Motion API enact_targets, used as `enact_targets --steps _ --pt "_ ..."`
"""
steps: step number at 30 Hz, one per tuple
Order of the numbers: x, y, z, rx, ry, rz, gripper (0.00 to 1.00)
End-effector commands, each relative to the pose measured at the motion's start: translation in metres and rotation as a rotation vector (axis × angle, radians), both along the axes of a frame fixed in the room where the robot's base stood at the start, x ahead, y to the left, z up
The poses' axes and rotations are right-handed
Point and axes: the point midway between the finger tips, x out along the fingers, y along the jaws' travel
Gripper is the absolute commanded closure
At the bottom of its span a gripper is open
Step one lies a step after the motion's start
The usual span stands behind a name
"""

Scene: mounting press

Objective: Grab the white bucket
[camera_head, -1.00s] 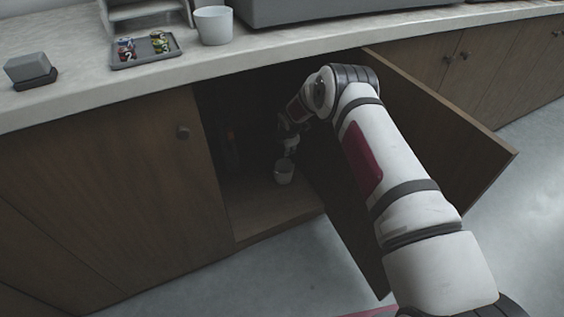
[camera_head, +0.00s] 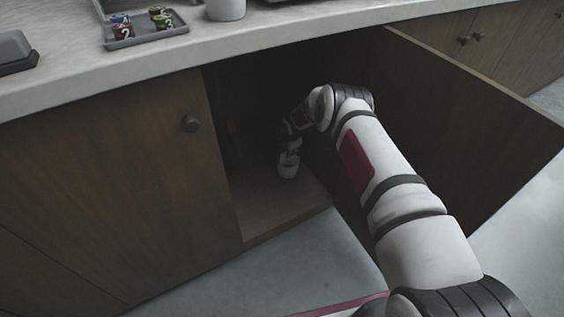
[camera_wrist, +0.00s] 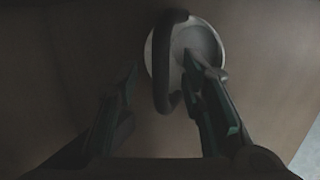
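The white bucket (camera_head: 288,170) stands on the floor of the open cabinet, small and partly in shadow. In the wrist view the white bucket (camera_wrist: 206,36) is seen from above, with a dark curved handle (camera_wrist: 160,50) on its left side. My gripper (camera_head: 291,152) is just above the bucket inside the cabinet. In the wrist view my gripper (camera_wrist: 163,68) is open, with the handle between its two fingers. The right fingertip overlaps the bucket's opening; the left fingertip is left of the bucket. Whether either finger touches it, I cannot tell.
The cabinet door (camera_head: 470,130) stands open on the right, close to my arm. A closed door (camera_head: 110,170) is on the left. The counter (camera_head: 90,75) above bears a grey tray (camera_head: 150,37) with small numbered items and a white container (camera_head: 226,9).

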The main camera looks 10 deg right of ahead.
Motion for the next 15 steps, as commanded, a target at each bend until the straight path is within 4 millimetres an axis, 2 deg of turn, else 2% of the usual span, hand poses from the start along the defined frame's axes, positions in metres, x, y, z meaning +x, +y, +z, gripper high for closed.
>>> enact_targets --steps 1,3,10,15 --pt "-0.0012 -0.0047 -0.0098 0.001 0.002 -0.003 0.63" --pt "-0.0011 -0.0074 -0.0143 0.000 0.001 -0.001 0.63" --pt "-0.0006 -0.0078 -0.0142 0.000 -0.001 0.001 0.63" --pt "-0.0007 -0.0077 -0.0142 0.000 0.000 0.001 1.00"
